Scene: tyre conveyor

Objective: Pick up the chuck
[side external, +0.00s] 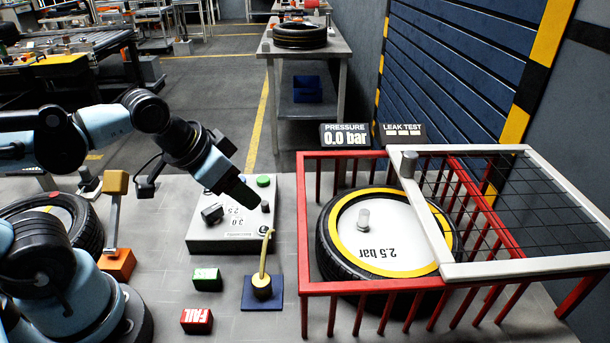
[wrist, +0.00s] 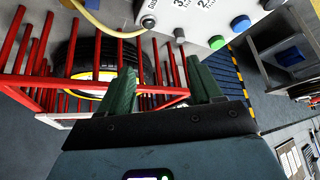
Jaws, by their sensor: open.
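What looks like the chuck (side external: 262,287) is a brass-coloured piece on a small blue base on the table, in front of the grey control box. A yellow hose (side external: 266,250) rises from it towards the box. In the wrist view the hose (wrist: 100,22) shows at top left, but I do not see the chuck there. My gripper (side external: 243,192) hangs above the control box, behind and above the chuck, apart from it. In the wrist view its two green fingers (wrist: 163,85) are spread, with nothing between them.
The control box (side external: 232,240) has a dial and buttons. A red cage (side external: 303,220) with a pale mesh lid frame holds a tyre (side external: 328,262) marked 2.5 bar on the right. A green block (side external: 206,280) and red FAIL block (side external: 197,320) lie left of the chuck. The pressure display (side external: 345,135) reads 0.0 bar.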

